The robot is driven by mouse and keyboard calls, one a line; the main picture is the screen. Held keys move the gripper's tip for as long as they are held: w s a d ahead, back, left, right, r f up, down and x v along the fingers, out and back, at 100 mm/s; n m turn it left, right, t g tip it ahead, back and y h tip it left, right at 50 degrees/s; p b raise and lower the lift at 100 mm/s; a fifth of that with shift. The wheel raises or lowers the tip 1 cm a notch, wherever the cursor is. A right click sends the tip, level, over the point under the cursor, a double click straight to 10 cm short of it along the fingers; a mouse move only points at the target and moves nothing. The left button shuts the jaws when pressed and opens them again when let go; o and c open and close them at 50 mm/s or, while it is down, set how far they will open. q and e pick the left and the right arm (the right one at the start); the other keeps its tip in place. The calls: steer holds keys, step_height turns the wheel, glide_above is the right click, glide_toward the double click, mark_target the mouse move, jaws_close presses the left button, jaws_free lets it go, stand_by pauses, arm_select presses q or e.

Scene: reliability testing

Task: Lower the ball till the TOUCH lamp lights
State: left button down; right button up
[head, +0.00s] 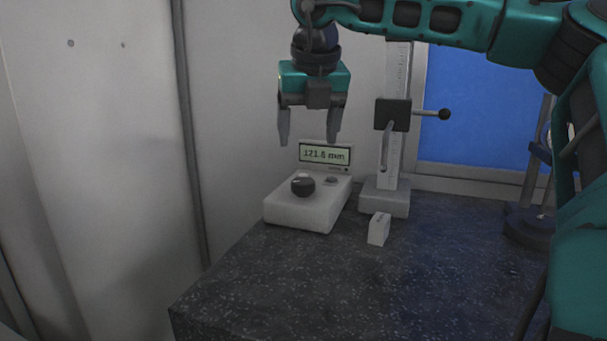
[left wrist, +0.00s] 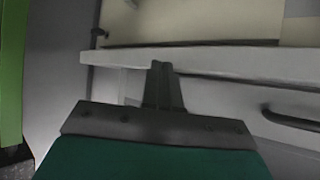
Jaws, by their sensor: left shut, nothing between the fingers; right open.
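A white instrument (head: 290,212) stands on the dark speckled table. Its raised display (head: 325,154) seems to read 121.8 mm. A dark round knob or ball (head: 303,186) sits on its top, and a smaller grey button or lamp (head: 331,181) is beside it. I cannot make out a TOUCH label or a lit lamp. Behind stands a scaled column with a dark slider (head: 392,114); its side rod ends in a black ball (head: 444,115). My right gripper (head: 309,142) is open and empty, pointing down above the instrument. My left gripper (left wrist: 162,66) is shut and empty.
A small white block (head: 379,228) stands in front of the column's base (head: 385,196). A dark stand (head: 530,222) is at the right, partly behind my arm. The front of the table (head: 330,285) is clear. A pale ledge (left wrist: 220,62) crosses the left wrist view.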

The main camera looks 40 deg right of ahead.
mark_target(303, 181)
steer(key=x, duration=1)
steer(key=shift+d+f+p, duration=0.1)
steer(key=shift+f+p, duration=0.05)
steer(key=shift+p, duration=0.2)
steer(key=c, duration=1.1)
